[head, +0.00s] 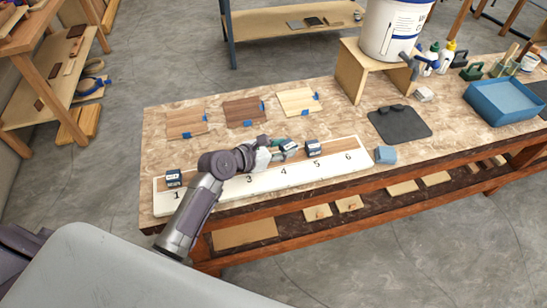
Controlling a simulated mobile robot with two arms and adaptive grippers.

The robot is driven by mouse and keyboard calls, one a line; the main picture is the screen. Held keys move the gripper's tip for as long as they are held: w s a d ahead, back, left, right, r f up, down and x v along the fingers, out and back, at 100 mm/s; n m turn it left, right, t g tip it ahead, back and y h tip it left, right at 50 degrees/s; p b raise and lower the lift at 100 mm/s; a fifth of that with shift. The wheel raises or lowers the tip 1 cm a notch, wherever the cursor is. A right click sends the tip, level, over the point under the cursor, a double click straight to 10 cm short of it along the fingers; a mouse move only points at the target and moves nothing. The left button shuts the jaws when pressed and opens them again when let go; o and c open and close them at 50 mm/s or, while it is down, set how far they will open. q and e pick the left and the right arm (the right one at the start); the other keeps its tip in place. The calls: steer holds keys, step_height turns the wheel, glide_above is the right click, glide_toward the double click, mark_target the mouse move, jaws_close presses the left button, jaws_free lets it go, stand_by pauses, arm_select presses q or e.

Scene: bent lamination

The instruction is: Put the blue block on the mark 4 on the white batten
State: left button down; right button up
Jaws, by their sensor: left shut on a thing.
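The white batten (230,187) lies along the front of the workbench, with printed numbers; 1, 3, 4, 5 and 6 can be read. My left gripper (276,151) reaches over it from the left and is shut on a small blue block (289,146) with a pale face. The block is above or at the strip behind mark 4 (284,171); I cannot tell whether it touches. My arm covers mark 2. A dark block (173,176) with a white label stands at mark 1, and a similar one (313,147) at mark 5. My right gripper is not in view.
A light blue block (386,155) lies beside the batten's right end. Three wood samples (245,111) with blue tape lie behind it. A dark mat (400,125), a bucket (395,27) on a wooden stand and a blue tray (503,102) are at the right.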

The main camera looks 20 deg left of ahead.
mark_target(273, 163)
arm_select(q)
steer(key=shift+w+a+f, duration=0.15)
steer(key=shift+a+f, duration=0.3)
steer(key=shift+a, duration=0.2)
steer(key=shift+w+a+f, duration=0.15)
steer(key=shift+a+f, duration=0.25)
steer(key=shift+a, duration=0.2)
steer(key=shift+f+b, duration=0.5)
steer(key=shift+f, duration=1.4)
steer(key=shift+f, duration=0.1)
steer(key=c, duration=0.7)
jaws_free()
steer(key=shift+o, duration=0.2)
steer(key=shift+s+a, duration=0.1)
steer(key=shift+s, duration=0.05)
steer(key=v, duration=1.2)
